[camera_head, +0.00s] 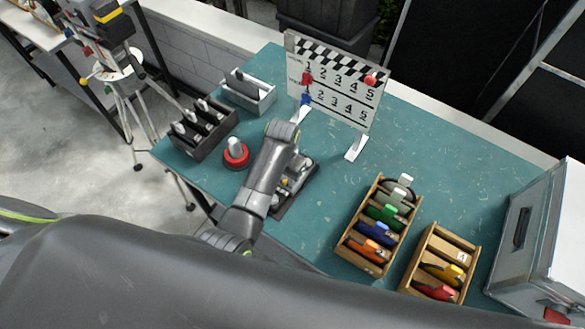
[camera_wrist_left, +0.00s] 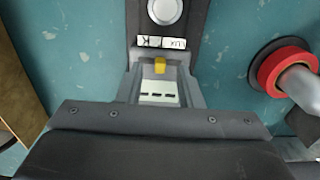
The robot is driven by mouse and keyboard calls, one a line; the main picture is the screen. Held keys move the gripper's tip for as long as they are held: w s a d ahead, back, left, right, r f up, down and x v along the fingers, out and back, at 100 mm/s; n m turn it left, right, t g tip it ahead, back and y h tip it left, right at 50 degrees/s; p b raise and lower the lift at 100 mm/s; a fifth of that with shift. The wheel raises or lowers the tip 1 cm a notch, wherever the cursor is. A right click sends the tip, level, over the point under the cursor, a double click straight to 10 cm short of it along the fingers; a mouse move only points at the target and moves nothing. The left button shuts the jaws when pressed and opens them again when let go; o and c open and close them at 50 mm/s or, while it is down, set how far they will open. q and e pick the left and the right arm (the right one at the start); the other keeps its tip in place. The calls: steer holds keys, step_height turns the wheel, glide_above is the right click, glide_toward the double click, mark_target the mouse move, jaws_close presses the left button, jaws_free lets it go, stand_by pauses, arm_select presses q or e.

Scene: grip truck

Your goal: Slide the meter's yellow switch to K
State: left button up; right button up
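The meter (camera_head: 285,202) lies on the table, partly covered by my left arm in the head view. In the left wrist view its dark body (camera_wrist_left: 200,22) has a pale round dome at the top and two white labels below, K on the left and LUX on the right. Its yellow switch (camera_wrist_left: 160,65) sits just below the labels, near the middle between them. The switch also shows in the head view (camera_head: 284,183). My left gripper (camera_head: 297,163) is over the meter, close to the switch. I cannot tell its finger opening or whether it touches. My right gripper is not in view.
A red-based knob (camera_head: 236,155) stands left of the meter. Dark (camera_head: 203,132) and grey (camera_head: 248,92) trays are farther left. A clapperboard (camera_head: 337,85) stands behind. Wooden racks (camera_head: 378,225) (camera_head: 440,262) and a metal case (camera_head: 540,240) are at right.

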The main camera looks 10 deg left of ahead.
arm_select(q)
steer(key=shift+f, duration=0.65)
steer(key=shift+s, duration=0.15)
steer(key=shift+r, duration=0.1)
steer(key=shift+c, duration=1)
jaws_close()
